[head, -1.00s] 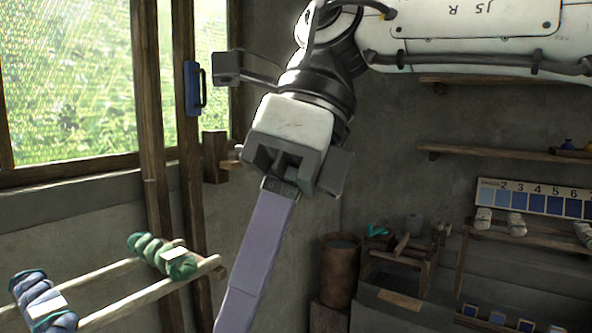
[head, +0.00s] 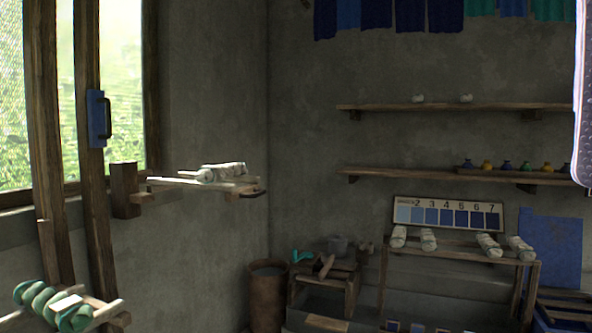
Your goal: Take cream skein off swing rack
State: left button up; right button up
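The swing rack (head: 160,184) is a pair of light wooden bars reaching out to the right from a wooden block (head: 125,190) beside the window. A cream skein (head: 222,172) lies across the bars near their outer end, with a dark curved piece at the tip. It looks pale with faint darker bands; whether it is one roll or two side by side I cannot tell. Neither of my grippers shows in this view. A pale, purplish edge of something cuts in at the far right (head: 583,100); I cannot tell what it is.
Green skeins (head: 55,305) hang on a lower rack at bottom left. Several cream rolls (head: 489,245) lie on a wooden stand under a numbered blue colour chart (head: 448,214). Air before the swing rack looks clear.

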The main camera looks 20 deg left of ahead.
aim_at(211, 173)
jog(key=i, duration=3.05)
jog(key=u, duration=3.35)
jog(key=i, duration=0.5)
jog(key=u, duration=0.05)
